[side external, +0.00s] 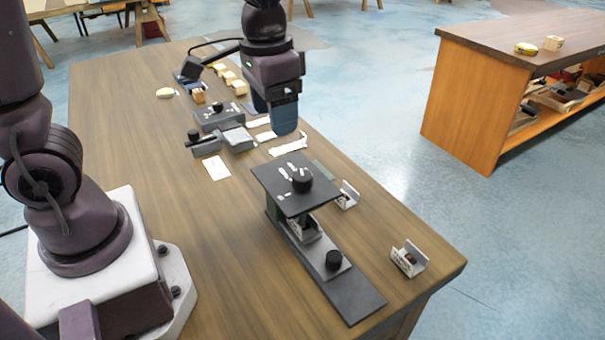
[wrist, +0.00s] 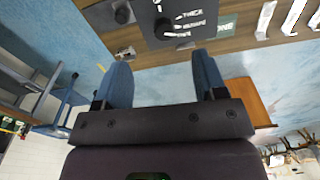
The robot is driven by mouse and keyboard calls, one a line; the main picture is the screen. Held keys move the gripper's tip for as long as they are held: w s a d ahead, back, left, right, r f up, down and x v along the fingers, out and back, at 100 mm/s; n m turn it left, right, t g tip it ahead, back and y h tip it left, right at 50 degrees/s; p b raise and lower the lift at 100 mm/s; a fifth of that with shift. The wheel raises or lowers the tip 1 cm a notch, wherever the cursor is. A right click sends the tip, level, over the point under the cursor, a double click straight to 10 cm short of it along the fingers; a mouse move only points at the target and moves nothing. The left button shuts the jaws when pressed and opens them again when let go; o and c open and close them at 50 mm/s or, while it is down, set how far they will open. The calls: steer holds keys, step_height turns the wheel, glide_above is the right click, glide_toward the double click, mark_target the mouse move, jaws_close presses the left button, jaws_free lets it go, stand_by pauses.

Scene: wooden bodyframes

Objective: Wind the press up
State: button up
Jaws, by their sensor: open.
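A dark device with a raised square black plate (side external: 287,192), which I take to be the press, stands near the table's front right. A black knob (side external: 302,180) and small white labels sit on the plate. A second black knob (side external: 333,259) sits lower on its long dark base (side external: 350,298). My gripper (side external: 273,112) is open and empty, in the air behind the plate and apart from it. Its blue fingers (wrist: 162,75) are spread in the wrist view. A dark labelled panel (wrist: 185,12) with a knob (wrist: 165,28) shows beyond them; I cannot tell which device it is.
A grey device (side external: 218,115) with a black knob stands behind the press. White strips (side external: 287,145) lie near my gripper. Two small white holders (side external: 409,259) (side external: 347,195) stand right of the press. Wooden blocks (side external: 229,77) lie at the back. The table's left side is clear.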

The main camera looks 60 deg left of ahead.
glide_above(303, 175)
step_height(303, 175, down, 2)
steer(key=shift+m+g, duration=0.3)
step_height(303, 175, down, 12)
steer(key=shift+f, duration=0.25)
steer(key=c, duration=0.9)
steer(key=shift+c, duration=0.2)
